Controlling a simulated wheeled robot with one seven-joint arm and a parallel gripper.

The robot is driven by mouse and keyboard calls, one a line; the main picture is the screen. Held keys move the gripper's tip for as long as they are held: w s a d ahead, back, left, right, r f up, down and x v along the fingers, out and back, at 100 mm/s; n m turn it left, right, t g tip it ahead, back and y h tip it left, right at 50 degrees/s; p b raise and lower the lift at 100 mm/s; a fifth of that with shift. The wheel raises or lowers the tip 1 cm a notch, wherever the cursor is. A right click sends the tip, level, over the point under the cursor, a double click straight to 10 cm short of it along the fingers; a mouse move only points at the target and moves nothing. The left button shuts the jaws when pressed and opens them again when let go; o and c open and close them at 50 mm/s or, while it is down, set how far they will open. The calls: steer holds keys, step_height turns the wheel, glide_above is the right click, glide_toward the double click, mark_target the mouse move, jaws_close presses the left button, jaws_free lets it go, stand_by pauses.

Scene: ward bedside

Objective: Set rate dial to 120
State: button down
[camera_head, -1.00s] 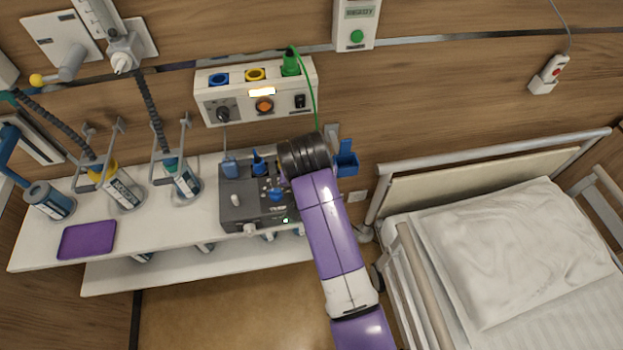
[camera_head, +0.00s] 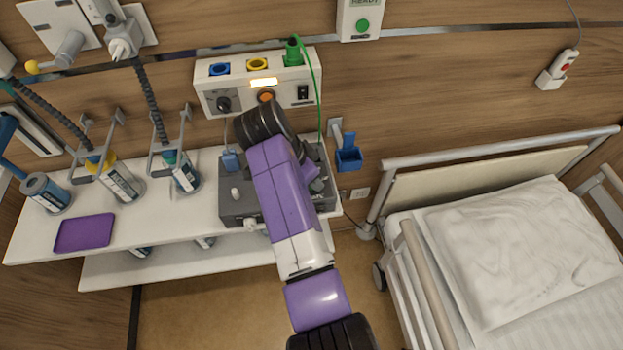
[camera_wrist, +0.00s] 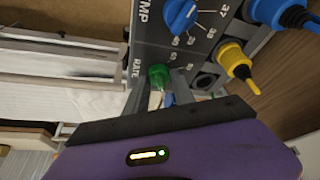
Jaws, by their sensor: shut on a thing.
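The grey device (camera_head: 235,208) stands on the white shelf, largely hidden behind my arm in the head view. In the wrist view its panel (camera_wrist: 152,50) shows a green dial (camera_wrist: 158,74) beside the printed word RATE. My gripper (camera_wrist: 160,88) is at this dial, one finger on each side, and is shut on it. The dial's pointer and scale reading cannot be made out. A larger blue dial (camera_wrist: 181,15) with numbers around it sits above, by the letters TMP. In the head view my fingers are hidden behind my arm.
Blue (camera_wrist: 280,10) and yellow (camera_wrist: 235,60) plugs sit close to the panel's right. A wall console (camera_head: 222,88) with a green cable stands behind. Bottles and a purple tray (camera_head: 84,233) are on the shelf's left; a bed (camera_head: 500,260) stands at right.

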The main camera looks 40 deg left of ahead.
steer(key=shift+m, duration=0.5)
steer(key=c, duration=1.1)
jaws_free()
steer(key=b+v, duration=0.1)
steer(key=v, duration=0.6)
steer(key=shift+s+a+r+b, duration=0.1)
steer(key=shift+a+r+b, duration=0.05)
steer(key=shift+r+b, duration=0.2)
